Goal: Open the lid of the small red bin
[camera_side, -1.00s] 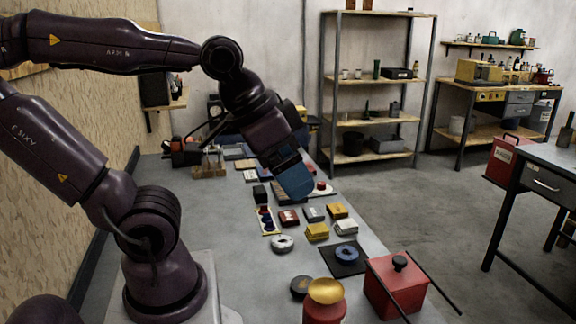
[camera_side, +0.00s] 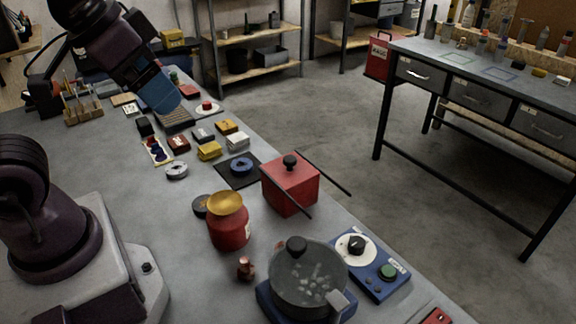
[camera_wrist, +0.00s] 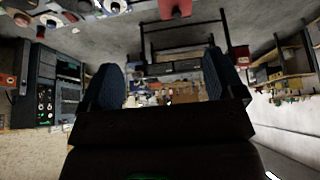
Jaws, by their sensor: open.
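A small red box-shaped bin (camera_side: 290,188) stands near the right edge of the grey worktop in the side view. Its top is closed, with a round black knob (camera_side: 290,162) in the middle. Thin dark rods stick out along its two sides. My gripper (camera_side: 160,95) with blue fingers is at the far part of the worktop, well apart from the bin. In the wrist view my gripper (camera_wrist: 162,82) has its two blue fingers spread wide with nothing between them.
A red jar (camera_side: 229,228) with a gold funnel-like top stands left of the bin. A glass-lidded pot (camera_side: 308,282) and a blue control box (camera_side: 368,266) are nearer. A black mat (camera_side: 226,178) and several small blocks lie beyond. A red container (camera_side: 378,58) is by the dark table.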

